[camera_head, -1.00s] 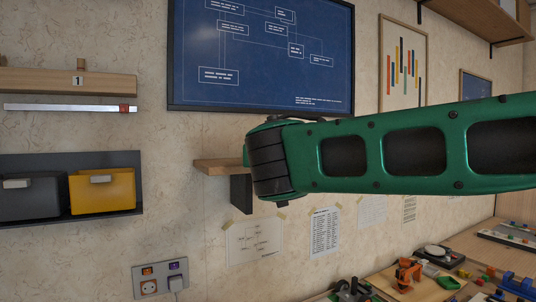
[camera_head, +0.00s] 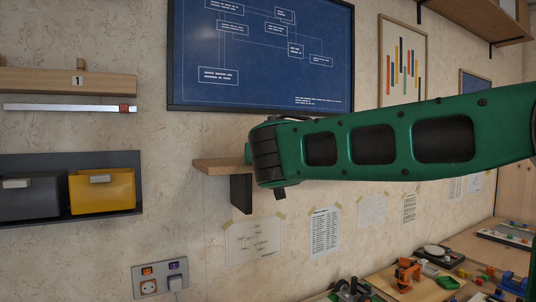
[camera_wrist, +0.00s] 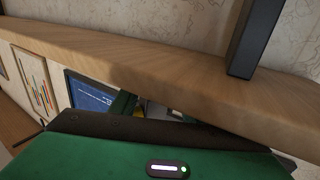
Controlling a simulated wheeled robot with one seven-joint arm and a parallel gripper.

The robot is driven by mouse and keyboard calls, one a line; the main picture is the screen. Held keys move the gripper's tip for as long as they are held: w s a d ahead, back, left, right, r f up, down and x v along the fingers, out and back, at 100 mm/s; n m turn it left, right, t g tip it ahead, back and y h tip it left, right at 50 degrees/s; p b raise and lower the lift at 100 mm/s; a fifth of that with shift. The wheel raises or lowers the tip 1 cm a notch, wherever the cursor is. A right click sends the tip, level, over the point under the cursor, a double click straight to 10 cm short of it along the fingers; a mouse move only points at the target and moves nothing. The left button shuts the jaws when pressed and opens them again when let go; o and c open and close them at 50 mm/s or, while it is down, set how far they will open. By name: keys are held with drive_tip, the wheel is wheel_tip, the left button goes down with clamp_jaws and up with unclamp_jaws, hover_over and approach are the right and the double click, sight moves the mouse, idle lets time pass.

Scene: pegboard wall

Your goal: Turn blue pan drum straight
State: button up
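No blue pan drum can be made out in either view. In the wrist view, a green housing with a dark edge and a small lit strip, which looks like part of my gripper (camera_wrist: 165,150), fills the bottom. Its fingertips are not visible, so I cannot tell whether it is open or shut. In the head view my green arm spans the right half, and its dark ringed joint is in front of a small wooden shelf (camera_head: 216,166) and hides the shelf's right part.
A wooden board (camera_wrist: 150,62) with a dark upright bracket (camera_wrist: 254,38) crosses the wrist view close to the green housing. In the head view a yellow bin (camera_head: 102,192) hangs at left, a blue framed chart (camera_head: 262,60) above, and a cluttered bench (camera_head: 425,285) at lower right.

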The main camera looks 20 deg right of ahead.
drive_tip(key=shift+d+n+y, duration=0.1)
drive_tip(key=shift+n+y, duration=0.3)
drive_tip(key=shift+y, duration=0.2)
drive_tip(key=shift+n+t+y, duration=0.3)
drive_tip(key=shift+n+y, duration=0.8)
drive_tip(key=shift+y, duration=0.6)
drive_tip(key=n+y, duration=0.1)
drive_tip(key=y, duration=0.1)
drive_tip(key=n+y, duration=0.2)
drive_tip(key=y, duration=0.1)
drive_tip(key=shift+d+f+n+g+y, duration=0.1)
drive_tip(key=shift+n+g+y, duration=0.2)
drive_tip(key=shift+g, duration=0.1)
drive_tip(key=n+g+y, duration=0.2)
drive_tip(key=y, duration=0.2)
drive_tip(key=shift+w+n, duration=0.1)
drive_tip(key=shift+n, duration=0.3)
drive_tip(key=shift+n+g+y, duration=0.8)
drive_tip(key=shift+n+y, duration=0.1)
drive_tip(key=shift+y, duration=0.2)
drive_tip(key=shift+a+n+g+y, duration=0.2)
drive_tip(key=shift+n+g+y, duration=0.2)
drive_tip(key=shift+y, duration=0.1)
